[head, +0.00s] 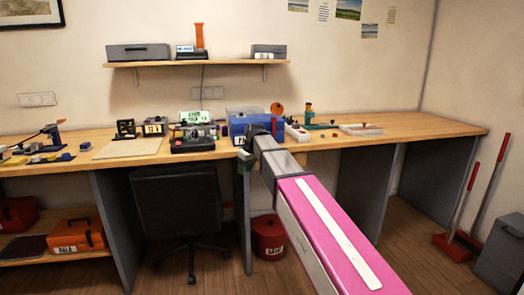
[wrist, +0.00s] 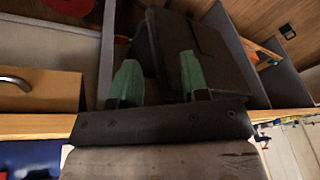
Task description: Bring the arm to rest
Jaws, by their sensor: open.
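My arm (head: 325,225) reaches from the lower right of the head view to the front edge of the workbench (head: 420,128). My gripper (head: 244,162) is at its far end, low by the bench edge and to the right of the black chair; it is small and partly hidden there. In the wrist view, my gripper (wrist: 160,78) shows two green fingertips, well apart with nothing between them. The dark chair (wrist: 215,55) shows beyond the fingers.
The chair (head: 180,205) stands under the bench. A blue box (head: 240,124) and several small devices sit on the bench near the arm's end. A red bin (head: 269,238) is on the floor below. The bench's right end is mostly bare. A wall shelf (head: 225,64) hangs above.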

